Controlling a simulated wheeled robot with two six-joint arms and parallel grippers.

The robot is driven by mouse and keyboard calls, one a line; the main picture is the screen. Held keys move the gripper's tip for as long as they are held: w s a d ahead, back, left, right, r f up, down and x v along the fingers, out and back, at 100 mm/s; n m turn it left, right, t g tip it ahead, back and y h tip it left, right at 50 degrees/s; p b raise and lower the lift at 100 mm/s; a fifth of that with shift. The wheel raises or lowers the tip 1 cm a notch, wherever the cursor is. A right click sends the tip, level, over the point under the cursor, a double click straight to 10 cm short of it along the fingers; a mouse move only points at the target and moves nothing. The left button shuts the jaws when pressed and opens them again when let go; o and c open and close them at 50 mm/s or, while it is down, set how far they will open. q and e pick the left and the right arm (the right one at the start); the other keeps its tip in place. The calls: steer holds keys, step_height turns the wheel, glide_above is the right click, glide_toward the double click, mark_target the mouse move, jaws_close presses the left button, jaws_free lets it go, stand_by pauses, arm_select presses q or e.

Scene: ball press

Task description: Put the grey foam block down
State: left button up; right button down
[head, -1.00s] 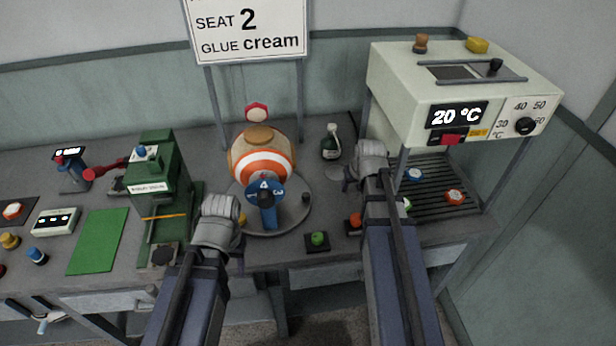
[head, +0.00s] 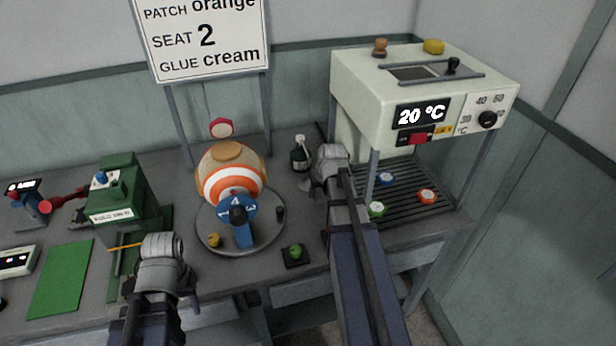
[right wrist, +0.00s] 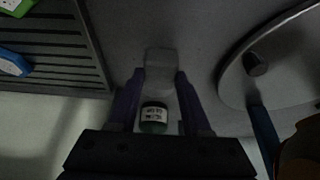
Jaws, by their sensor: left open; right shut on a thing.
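The grey foam block (right wrist: 160,72) shows in the right wrist view between the fingertips of my right gripper (right wrist: 159,78), which is shut on it. The bench lies behind the block; I cannot tell whether it touches it. In the head view my right gripper (head: 316,186) is over the bench between the turntable and the heater, in front of the dark green bottle (head: 300,154). The block is not clear there. My left gripper (head: 168,298) is low at the left, by the bench's front edge; its fingers are mostly hidden.
The turntable (head: 212,242) bears a striped ball (head: 232,183) left of my right gripper. The heater (head: 423,106) stands over a slatted rack (head: 410,200) with several coloured pucks on the right. A green puck (head: 295,251) sits on a dark pad in front.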

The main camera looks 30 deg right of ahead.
steer(key=w+d, duration=0.1)
steer(key=w, duration=0.6)
steer(key=w+d, duration=0.1)
steer(key=w, duration=0.2)
steer(key=shift+w+d, duration=0.25)
steer(key=shift+d, duration=0.05)
steer(key=b+x, duration=0.3)
steer(key=x, duration=0.1)
steer(key=shift+s+b, duration=0.25)
steer(key=shift+b, duration=0.15)
steer(key=shift+r, duration=0.1)
steer(key=shift+a, duration=0.1)
steer(key=shift+c, duration=1.8)
jaws_free()
steer(key=p+v, duration=1.1)
steer(key=v, duration=0.1)
steer(key=shift+s, duration=0.15)
